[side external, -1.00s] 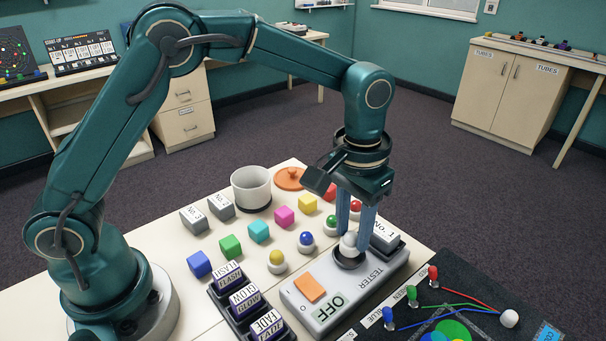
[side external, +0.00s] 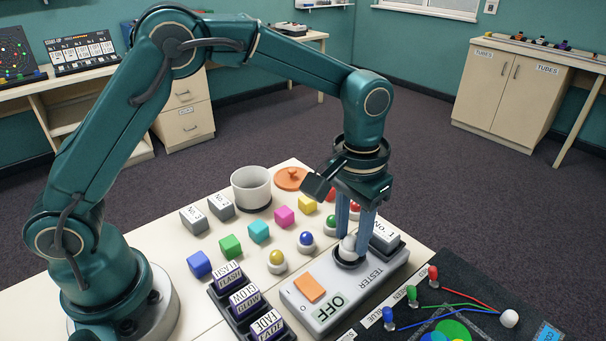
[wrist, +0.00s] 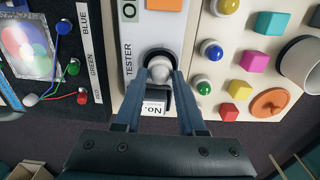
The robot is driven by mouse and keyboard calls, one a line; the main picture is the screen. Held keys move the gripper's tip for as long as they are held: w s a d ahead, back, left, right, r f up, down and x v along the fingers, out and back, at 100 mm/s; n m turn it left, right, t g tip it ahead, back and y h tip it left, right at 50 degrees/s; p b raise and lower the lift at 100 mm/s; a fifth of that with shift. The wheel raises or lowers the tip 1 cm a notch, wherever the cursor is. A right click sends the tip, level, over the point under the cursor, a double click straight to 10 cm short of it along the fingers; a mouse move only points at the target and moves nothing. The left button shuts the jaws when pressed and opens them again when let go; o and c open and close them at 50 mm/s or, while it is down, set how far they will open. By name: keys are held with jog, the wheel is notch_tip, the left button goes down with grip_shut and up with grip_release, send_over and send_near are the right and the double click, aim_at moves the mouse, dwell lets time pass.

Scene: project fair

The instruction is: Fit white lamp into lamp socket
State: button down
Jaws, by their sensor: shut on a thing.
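The white lamp (side external: 348,244) is held upright between the fingers of my gripper (side external: 352,238), which is shut on it. The lamp is at the dark round socket (side external: 349,263) on the grey tester (side external: 330,297); its base is inside or just over the ring, and I cannot tell how deep. In the wrist view the lamp (wrist: 159,68) shows between the two fingertips, with the dark socket ring (wrist: 157,52) around it. The tester reads OFF, and an orange switch (side external: 310,289) sits on its top.
A No. 1 block (side external: 385,236) stands close behind the fingers. Yellow (side external: 277,261), blue (side external: 306,241), green and red lamps stand in a row to the left. Coloured cubes, a white cup (side external: 251,188) and labelled blocks are farther off. A dark board (side external: 455,305) lies at front right.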

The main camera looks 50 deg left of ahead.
jog(key=shift+f, duration=0.45)
grip_release()
dwell(0.3)
jog(key=shift+r, duration=3.5)
